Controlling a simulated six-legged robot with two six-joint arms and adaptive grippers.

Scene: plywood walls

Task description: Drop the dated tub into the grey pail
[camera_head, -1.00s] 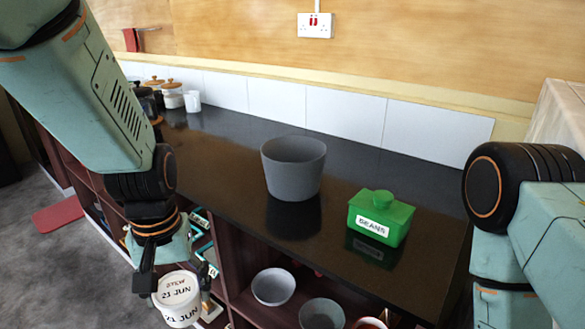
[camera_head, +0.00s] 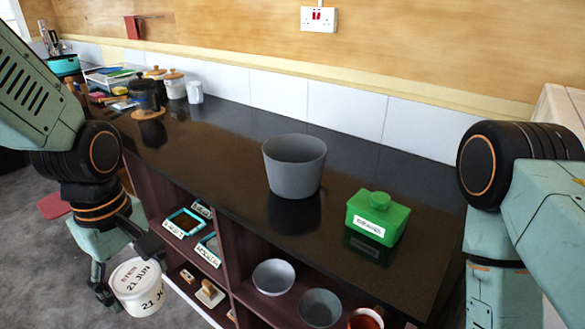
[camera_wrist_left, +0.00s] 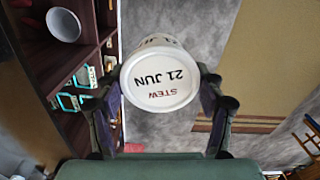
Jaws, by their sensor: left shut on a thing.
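In the left wrist view the tub (camera_wrist_left: 160,80) sits between both fingers of the left gripper (camera_wrist_left: 163,95), lid facing the camera. The grey pail (camera_head: 294,167) stands upright on the dark counter, to the right of and above the tub in the head view. Its inside floor is hidden. Of my right arm only links show at the right; its gripper is out of frame.
A green box labelled "BEANS" (camera_head: 377,218) stands right of the pail on the counter (camera_head: 225,150). Jars (camera_head: 174,85) and a white mug (camera_head: 195,92) stand at the far left. Grey bowls (camera_head: 273,277) sit on the shelf below.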

